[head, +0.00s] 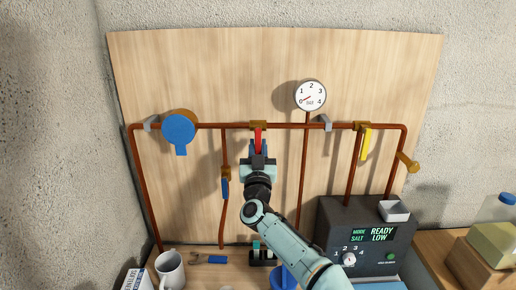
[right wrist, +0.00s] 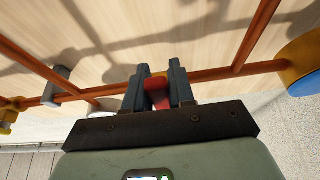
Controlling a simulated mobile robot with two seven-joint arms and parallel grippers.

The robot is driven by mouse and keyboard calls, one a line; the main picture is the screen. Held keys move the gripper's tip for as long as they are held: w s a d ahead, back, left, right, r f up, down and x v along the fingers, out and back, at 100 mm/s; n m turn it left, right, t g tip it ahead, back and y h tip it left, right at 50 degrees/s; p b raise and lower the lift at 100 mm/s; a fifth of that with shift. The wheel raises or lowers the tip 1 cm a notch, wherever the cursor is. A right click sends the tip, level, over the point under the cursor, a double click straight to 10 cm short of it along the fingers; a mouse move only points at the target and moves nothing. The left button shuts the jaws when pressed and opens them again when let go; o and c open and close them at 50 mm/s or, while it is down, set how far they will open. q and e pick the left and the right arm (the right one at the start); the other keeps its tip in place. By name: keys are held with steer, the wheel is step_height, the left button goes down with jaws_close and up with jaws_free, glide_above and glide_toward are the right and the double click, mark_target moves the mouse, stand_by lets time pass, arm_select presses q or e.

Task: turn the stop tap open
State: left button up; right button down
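A red lever (head: 258,137) hangs from a brass valve body (head: 258,125) on the horizontal copper pipe, at the middle of the wooden board. In the head view it points down. My right gripper (head: 258,150) is at this lever, with its fingers pointing toward the board. In the right wrist view the red lever (right wrist: 158,95) fills the space between the two fingers (right wrist: 158,88), which look closed on its sides. The lever's lower end is hidden by the gripper. Which tap is the stop tap is not labelled. My left gripper is out of view.
A blue round part (head: 179,129), a small blue lever (head: 225,187) and a yellow lever (head: 365,142) are on the pipes. A gauge (head: 310,96) reads near 0. A dark control box (head: 340,215) reads READY and LOW. A mug (head: 170,270) stands lower left.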

steer(key=shift+d, duration=0.1)
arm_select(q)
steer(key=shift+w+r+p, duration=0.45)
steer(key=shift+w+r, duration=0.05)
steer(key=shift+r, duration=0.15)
arm_select(e)
steer(key=shift+d+r+n+g+y, duration=0.2)
steer(key=shift+d+n+y, duration=0.5)
steer(key=shift+n, duration=0.95)
steer(key=shift+d+r+n+g+y, duration=0.25)
steer(key=shift+n+y, duration=0.7)
steer(key=shift+n, duration=0.65)
steer(key=shift+d+r+n+g+y, duration=0.15)
steer(key=shift+d+n+y, duration=0.55)
steer(key=shift+n, duration=0.95)
steer(key=shift+a+y, duration=0.15)
steer(key=shift+y, duration=0.1)
steer(key=c, duration=1)
jaws_free()
steer(key=shift+c, duration=0.2)
steer(key=shift+f, duration=0.1)
